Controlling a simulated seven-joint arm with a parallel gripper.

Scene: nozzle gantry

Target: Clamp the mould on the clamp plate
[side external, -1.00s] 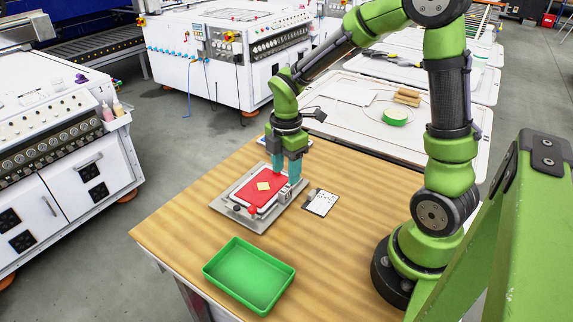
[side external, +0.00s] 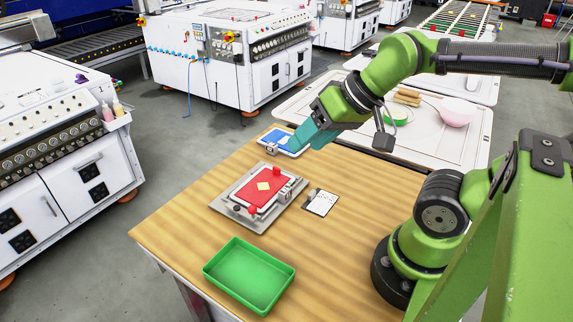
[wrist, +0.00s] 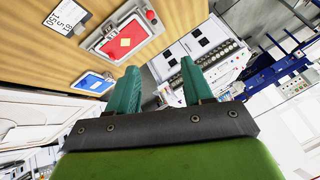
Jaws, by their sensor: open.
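The red mould (side external: 270,186) with a yellow diamond on top lies flat on the grey clamp plate (side external: 229,211), left of the table's middle. Red knobs (side external: 277,171) show at its far and near sides, and a small grey block (side external: 285,195) stands at its right edge. The mould also shows in the wrist view (wrist: 116,48), at upper left. My gripper (side external: 303,145) is open and empty, raised and tilted above the far side of the table, apart from the mould. Its teal fingers (wrist: 160,75) stand wide apart in the wrist view.
A blue piece (side external: 272,137) with a white patch lies at the far table edge, close below my gripper in the side view. A card with black marks (side external: 320,203) lies right of the plate. An empty green tray (side external: 248,275) stands near the front. Bare wood lies between.

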